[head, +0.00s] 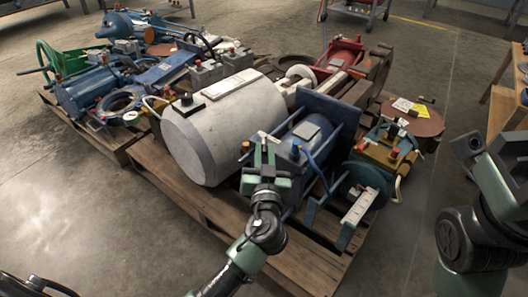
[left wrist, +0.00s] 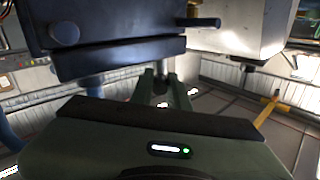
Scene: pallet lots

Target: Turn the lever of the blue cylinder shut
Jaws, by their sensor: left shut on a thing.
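A blue cylinder unit (head: 306,133) lies on the pallet in the middle of the head view, between blue end plates. My left gripper (head: 264,156) is at its near left end, fingers pointing away from me. The gripper is shut on a small part there, which I take to be the lever; the fingers hide most of it. In the left wrist view the two fingers (left wrist: 163,88) reach in below a dark blue block (left wrist: 110,35), and what lies between them is hard to make out. My right gripper (head: 468,148) is at the right edge, away from the pallet; its jaws are unclear.
A large white cylinder (head: 226,125) lies close to the left of the blue unit. A green and tan unit (head: 380,150) stands close on its right. The wooden pallet (head: 195,197) extends towards me. Bare floor (head: 75,215) is free at front left.

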